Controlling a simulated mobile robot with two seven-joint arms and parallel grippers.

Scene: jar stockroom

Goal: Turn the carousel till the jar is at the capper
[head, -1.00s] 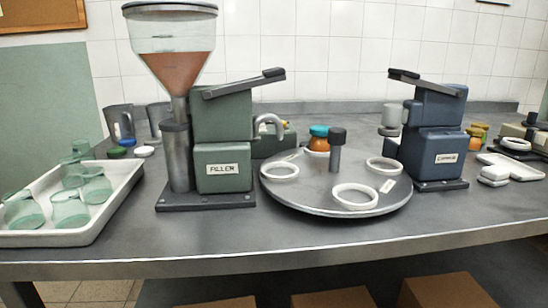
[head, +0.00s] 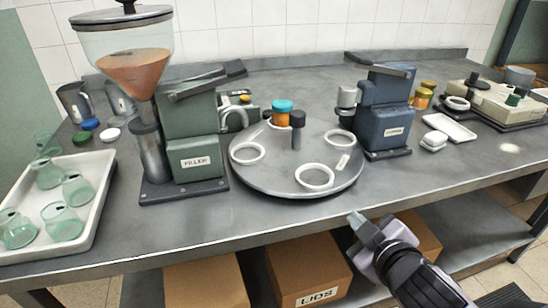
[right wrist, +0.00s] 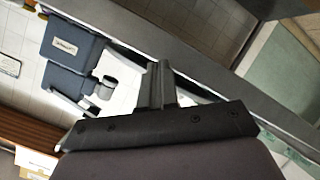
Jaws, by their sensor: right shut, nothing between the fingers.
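The carousel (head: 265,178) is a round grey disc near the table's front edge, with white rings on it and a dark upright post (head: 297,135). The jar (head: 281,114), orange-filled with a teal lid, stands at its far side, behind and left of the post. The blue capper (head: 388,120) stands right of the disc; it also shows in the right wrist view (right wrist: 72,47). The jar is away from it. My right gripper (head: 356,219) is shut and empty, in front of the disc near the table edge; its fingers also show in the right wrist view (right wrist: 158,82). My left gripper is out of view.
The green filler (head: 194,150) with its hopper stands left of the carousel. A white tray (head: 100,190) of glass jars is at far left. A small white tray (head: 450,127) lies right of the capper. Cardboard boxes (head: 308,272) sit under the table.

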